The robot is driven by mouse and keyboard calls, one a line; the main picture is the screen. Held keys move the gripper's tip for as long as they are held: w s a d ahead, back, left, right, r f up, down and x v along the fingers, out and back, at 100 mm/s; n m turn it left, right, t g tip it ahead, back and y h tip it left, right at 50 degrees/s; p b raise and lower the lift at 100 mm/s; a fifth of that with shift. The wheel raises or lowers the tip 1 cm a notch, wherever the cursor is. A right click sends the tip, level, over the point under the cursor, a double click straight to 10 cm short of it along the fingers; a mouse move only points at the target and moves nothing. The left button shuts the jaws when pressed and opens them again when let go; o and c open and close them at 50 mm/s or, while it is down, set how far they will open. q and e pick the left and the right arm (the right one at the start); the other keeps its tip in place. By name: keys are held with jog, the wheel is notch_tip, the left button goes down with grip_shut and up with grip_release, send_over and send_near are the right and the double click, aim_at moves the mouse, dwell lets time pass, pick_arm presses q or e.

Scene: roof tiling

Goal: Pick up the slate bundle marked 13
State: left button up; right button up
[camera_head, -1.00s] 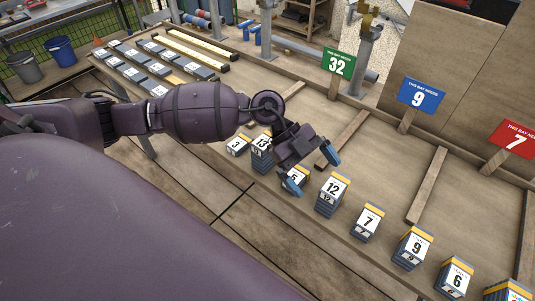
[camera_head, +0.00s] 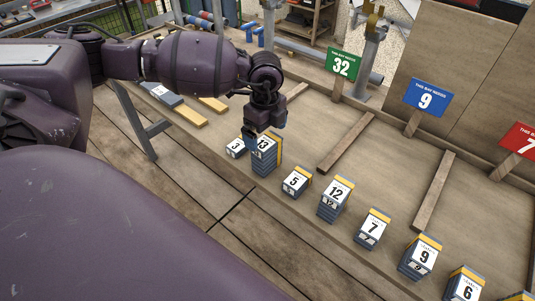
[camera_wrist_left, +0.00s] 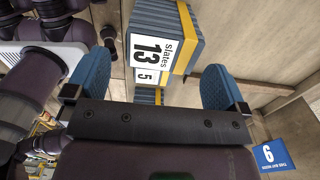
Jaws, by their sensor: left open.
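The slate bundle marked 13 (camera_head: 265,160) is a stack of dark grey slates with a white number label and a yellow strip. It stands on the wooden deck between bundles 3 and 5. My left gripper (camera_head: 262,137) is open, pointing down right above it, and partly covers its top edge. In the left wrist view the bundle (camera_wrist_left: 185,35) lies just beyond the open blue fingers (camera_wrist_left: 157,65), in the gap between them. No contact can be made out. My right gripper is not in view.
Bundle 3 (camera_head: 236,148) stands close on the left, and bundle 5 (camera_head: 296,182) on the right. Bundles 12 (camera_head: 334,196), 7 (camera_head: 372,228) and 9 (camera_head: 420,255) continue the row. Wooden battens (camera_head: 346,143) and green sign 32 (camera_head: 341,64) lie behind.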

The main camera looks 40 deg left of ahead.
aim_at(267, 141)
pick_arm(q)
jog(key=shift+w+d+f+b, duration=0.1)
jog(key=shift+f+b, duration=0.15)
jog(key=shift+f, duration=1.2)
jog(key=shift+w+f+b, duration=0.1)
jog(key=shift+f+b, duration=0.1)
jog(key=shift+f, duration=1.25)
jog(key=shift+c, duration=0.5)
jog(key=shift+r, duration=0.1)
jog(key=c, duration=1)
